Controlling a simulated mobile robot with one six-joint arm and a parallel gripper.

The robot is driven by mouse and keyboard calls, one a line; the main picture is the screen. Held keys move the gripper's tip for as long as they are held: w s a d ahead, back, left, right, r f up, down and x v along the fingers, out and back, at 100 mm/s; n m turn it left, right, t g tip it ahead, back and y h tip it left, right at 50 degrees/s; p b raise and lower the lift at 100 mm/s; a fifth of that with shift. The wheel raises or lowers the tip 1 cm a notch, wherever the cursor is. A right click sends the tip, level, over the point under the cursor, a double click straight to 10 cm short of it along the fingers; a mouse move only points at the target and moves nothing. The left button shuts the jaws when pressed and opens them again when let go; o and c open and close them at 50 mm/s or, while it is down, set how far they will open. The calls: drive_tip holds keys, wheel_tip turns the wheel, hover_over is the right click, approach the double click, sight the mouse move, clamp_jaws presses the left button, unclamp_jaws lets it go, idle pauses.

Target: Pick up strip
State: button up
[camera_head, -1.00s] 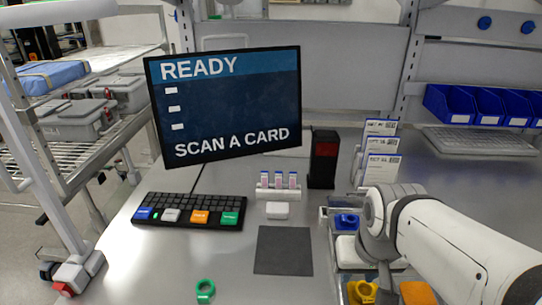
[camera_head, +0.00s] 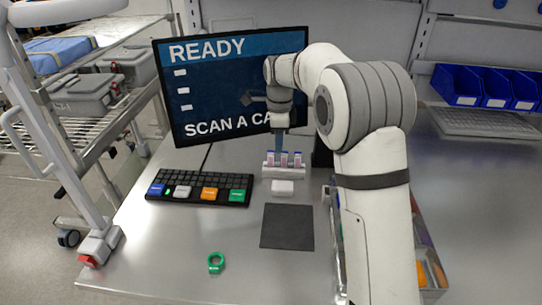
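Three small upright strips (camera_head: 284,158), pale pink with dark blue tops, stand in a white holder (camera_head: 284,172) on the metal bench. My gripper (camera_head: 279,145) points down just above and behind the left strip, in front of the monitor's lower edge. It is small here, and I cannot tell whether its fingers are apart or closed, or whether they touch a strip.
The monitor (camera_head: 235,85) stands close behind my gripper. A keyboard (camera_head: 200,188), a small white block (camera_head: 283,188), a dark mat (camera_head: 287,227) and a green ring (camera_head: 216,263) lie in front. My arm partly hides a tray (camera_head: 430,255) at the right. Blue bins (camera_head: 458,84) stand at the back right.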

sight(271, 157)
drive_tip(key=shift+m, duration=0.6)
drive_tip(key=shift+w+a+f+p, duration=0.25)
drive_tip(key=shift+w+a+f, duration=0.15)
drive_tip(key=shift+f, duration=1.05)
drive_tip(key=shift+w+a+f+p, duration=0.3)
drive_tip(key=shift+w+a+f, duration=0.1)
drive_tip(key=shift+f, duration=1.05)
drive_tip(key=shift+w+a+f+p, duration=0.3)
drive_tip(key=shift+a+f, duration=0.1)
drive_tip(key=shift+f, duration=1.05)
drive_tip(key=shift+c, duration=0.2)
clamp_jaws()
